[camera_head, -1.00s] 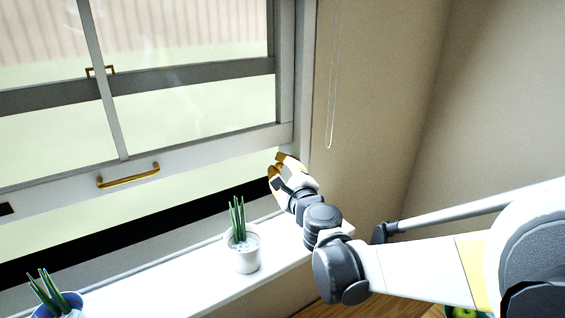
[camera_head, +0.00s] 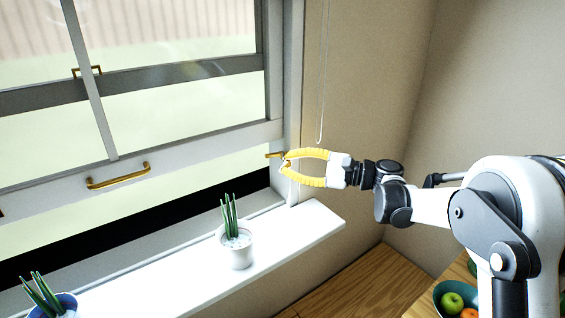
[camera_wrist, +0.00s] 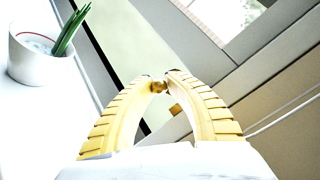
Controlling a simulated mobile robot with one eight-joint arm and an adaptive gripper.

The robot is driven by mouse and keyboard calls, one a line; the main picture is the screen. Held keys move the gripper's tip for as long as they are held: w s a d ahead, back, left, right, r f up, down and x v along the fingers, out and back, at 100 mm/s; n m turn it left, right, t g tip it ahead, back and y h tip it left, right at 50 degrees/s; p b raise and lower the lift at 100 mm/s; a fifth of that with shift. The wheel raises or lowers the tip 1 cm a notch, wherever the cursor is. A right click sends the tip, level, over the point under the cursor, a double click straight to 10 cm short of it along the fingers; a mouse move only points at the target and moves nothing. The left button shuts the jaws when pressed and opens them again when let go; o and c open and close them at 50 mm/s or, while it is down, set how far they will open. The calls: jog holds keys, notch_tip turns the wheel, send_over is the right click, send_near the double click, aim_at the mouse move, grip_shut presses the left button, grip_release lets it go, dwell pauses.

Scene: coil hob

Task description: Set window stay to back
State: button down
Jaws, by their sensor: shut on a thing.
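The window stay is a small brass piece (camera_head: 273,155) at the right side of the window frame, low by the sash corner. In the wrist view its brass end (camera_wrist: 159,87) sits between my fingertips, with another brass part (camera_wrist: 176,109) just beside it. My gripper (camera_head: 284,162) reaches in from the right, its yellow fingers bowed and their tips closed on the stay. The fingers also show in the wrist view (camera_wrist: 159,78). The fingertips hide part of the stay.
The raised window sash carries a brass pull handle (camera_head: 118,176). A white pot with a green plant (camera_head: 239,252) stands on the white sill (camera_head: 318,222); a blue pot (camera_head: 66,302) is farther left. A thin cord (camera_head: 322,90) hangs on the wall above my gripper.

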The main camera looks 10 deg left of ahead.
jog(key=shift+w+d+n+g, duration=0.2)
jog(key=shift+n+g, duration=0.3)
jog(key=shift+g, duration=0.3)
jog(key=shift+w+d+n+g, duration=0.15)
jog(key=shift+n+g, duration=0.35)
jog(key=shift+g, duration=0.3)
jog(key=shift+p, duration=0.3)
jog(key=shift+r, duration=0.1)
jog(key=c, duration=1.2)
grip_release()
jog(key=shift+c, duration=0.2)
jog(key=w+d, duration=0.1)
jog(key=d, duration=1.1)
jog(key=shift+w, duration=0.4)
